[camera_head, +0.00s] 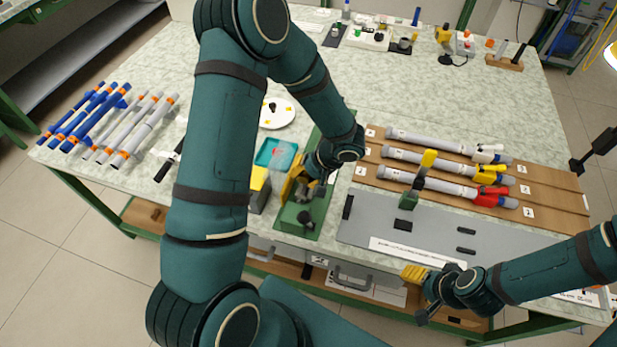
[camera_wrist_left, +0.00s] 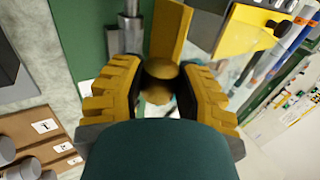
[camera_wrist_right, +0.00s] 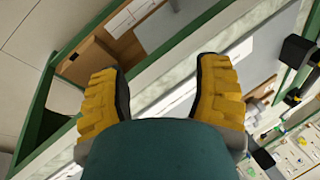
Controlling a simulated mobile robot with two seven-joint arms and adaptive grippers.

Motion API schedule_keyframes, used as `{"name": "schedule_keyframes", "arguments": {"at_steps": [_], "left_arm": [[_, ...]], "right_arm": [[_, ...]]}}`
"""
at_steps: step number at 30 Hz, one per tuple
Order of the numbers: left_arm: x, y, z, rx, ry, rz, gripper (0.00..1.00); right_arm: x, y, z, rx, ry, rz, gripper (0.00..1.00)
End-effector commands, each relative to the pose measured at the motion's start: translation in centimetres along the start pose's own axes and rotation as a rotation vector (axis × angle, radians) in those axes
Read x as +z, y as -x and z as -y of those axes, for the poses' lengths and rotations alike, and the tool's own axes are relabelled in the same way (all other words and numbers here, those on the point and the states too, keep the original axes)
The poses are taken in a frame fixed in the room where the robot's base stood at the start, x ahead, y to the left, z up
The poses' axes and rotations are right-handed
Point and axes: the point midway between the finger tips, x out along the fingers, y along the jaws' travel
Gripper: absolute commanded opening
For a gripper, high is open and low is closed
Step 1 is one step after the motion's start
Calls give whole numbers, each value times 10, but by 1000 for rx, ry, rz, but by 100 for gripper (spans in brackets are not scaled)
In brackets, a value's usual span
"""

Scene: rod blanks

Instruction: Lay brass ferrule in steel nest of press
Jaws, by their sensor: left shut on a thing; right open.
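The brass ferrule (camera_wrist_left: 164,72) shows in the left wrist view as a rounded brass piece between the fingers of my left gripper (camera_wrist_left: 160,84), which is shut on it. In the head view my left gripper (camera_head: 300,186) is over the green press base (camera_head: 286,224), close to its grey metal parts (camera_head: 304,197). A grey steel cylinder (camera_wrist_left: 130,22) of the press shows just beyond the ferrule. I cannot make out the nest clearly or tell whether the ferrule touches it. My right gripper (camera_head: 416,292) is open and empty at the table's front edge.
A yellow-topped block (camera_head: 260,180) and a teal tray (camera_head: 276,153) stand left of the press. Right of it is a grey plate (camera_head: 362,226), with grey tubes with coloured ends (camera_head: 430,185) on a brown board (camera_head: 540,190) behind. Blue and white rods (camera_head: 100,115) lie far left.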

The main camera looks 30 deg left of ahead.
Motion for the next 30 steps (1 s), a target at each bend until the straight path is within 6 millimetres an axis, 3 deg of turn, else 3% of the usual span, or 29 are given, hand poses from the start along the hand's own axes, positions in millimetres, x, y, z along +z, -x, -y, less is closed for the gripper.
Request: {"name": "schedule_keyframes", "arguments": {"at_steps": [18,30], "left_arm": [[0,-2,-1,5,2,-3,15],[0,-35,-22,4,-1,-3,15]], "right_arm": [[5,-12,-4,-1,3,9,64],[19,-48,-18,-4,12,36,64]]}}
